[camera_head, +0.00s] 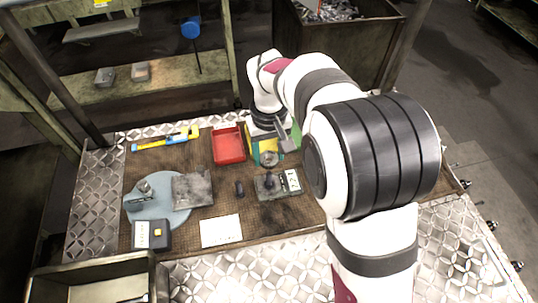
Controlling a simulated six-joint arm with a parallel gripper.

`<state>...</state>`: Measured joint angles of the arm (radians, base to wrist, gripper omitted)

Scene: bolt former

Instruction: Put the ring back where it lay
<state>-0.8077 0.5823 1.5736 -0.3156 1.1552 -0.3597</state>
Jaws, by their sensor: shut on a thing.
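A grey metal ring (269,158) shows just below my gripper (274,143), near the middle of the bench. My gripper points down at it from the back and is shut on it. The fingertips are small and partly hidden, so the exact grip is hard to see. I cannot tell how high the ring is above the surface. A yellow and green piece (254,143) lies behind and beneath the gripper. In front of the ring, a grey plate (265,191) bears a dark upright peg (270,180).
A red tray (229,158) stands just left of the gripper. Farther left lie a blue-yellow tool (165,139), a grey slab (192,189) and a blue round mat (169,213). My arm covers the bench's right side.

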